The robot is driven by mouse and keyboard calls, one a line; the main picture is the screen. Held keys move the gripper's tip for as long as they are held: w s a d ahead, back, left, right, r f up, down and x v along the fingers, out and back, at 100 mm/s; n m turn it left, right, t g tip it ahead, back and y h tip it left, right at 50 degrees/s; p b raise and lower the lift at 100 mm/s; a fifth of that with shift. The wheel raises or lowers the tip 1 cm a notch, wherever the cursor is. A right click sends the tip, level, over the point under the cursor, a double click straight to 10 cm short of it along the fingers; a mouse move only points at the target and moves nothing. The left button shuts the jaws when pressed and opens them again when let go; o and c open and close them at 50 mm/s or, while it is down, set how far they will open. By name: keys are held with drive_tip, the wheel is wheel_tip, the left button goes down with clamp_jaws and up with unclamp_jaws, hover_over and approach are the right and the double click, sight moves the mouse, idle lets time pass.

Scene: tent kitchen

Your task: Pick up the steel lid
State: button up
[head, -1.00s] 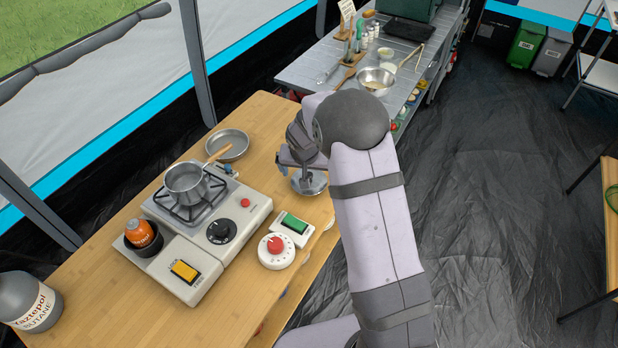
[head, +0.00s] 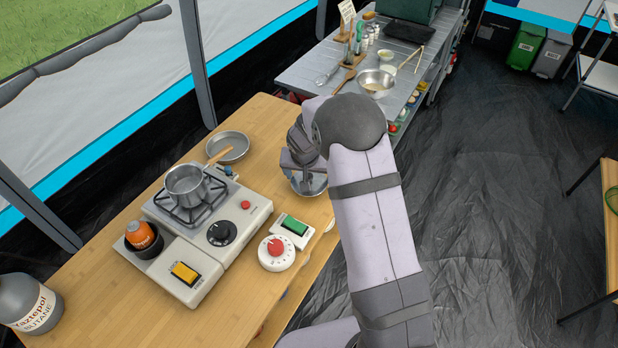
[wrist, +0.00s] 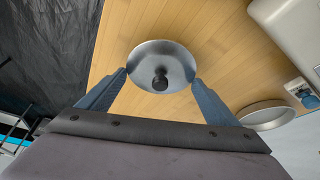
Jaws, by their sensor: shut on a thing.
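The steel lid (head: 311,186) is at the right edge of the wooden table, partly hidden under my gripper (head: 302,174) in the head view. In the wrist view the round lid (wrist: 160,57) shows with its dark knob (wrist: 160,80) facing me. My gripper (wrist: 160,80) has one finger at each side of the lid's rim, and it is shut on the lid across its width. The lid is at or close to the tabletop; I cannot tell whether there is a gap beneath it.
A camping stove (head: 235,208) with a saucepan (head: 187,184) stands left of the lid. A shallow steel dish (head: 232,142) lies behind the stove. A grey side table (head: 300,75) holds a bowl and utensils.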

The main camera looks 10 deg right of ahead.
sight(309, 175)
wheel_tip(309, 175, up, 10)
drive_tip(key=shift+f+b, duration=0.25)
drive_tip(key=shift+b, duration=0.6)
drive_tip(key=shift+a+r, duration=0.2)
drive_tip(key=shift+r, duration=0.05)
drive_tip(key=a+r+n+y+p, duration=0.1)
drive_tip(key=a+r+n+p, duration=0.2)
drive_tip(key=a, duration=0.8)
drive_tip(key=a+r+n+y+p, duration=0.1)
drive_tip(key=a+r+n+p, duration=0.2)
drive_tip(key=a+p, duration=0.3)
drive_tip(key=a+r+n+y+p, duration=0.1)
drive_tip(key=a+r+p, duration=0.3)
drive_tip(key=a, duration=1.2)
drive_tip(key=shift+w+a+r+n+p, duration=0.25)
drive_tip(key=shift+n+p, duration=0.35)
drive_tip(key=shift+n, duration=0.3)
drive_tip(key=shift+w+y, duration=0.1)
drive_tip(key=shift+y, duration=0.2)
drive_tip(key=shift+f, duration=0.25)
drive_tip(key=shift+f+b, duration=2.15)
drive_tip(key=shift+f, duration=0.85)
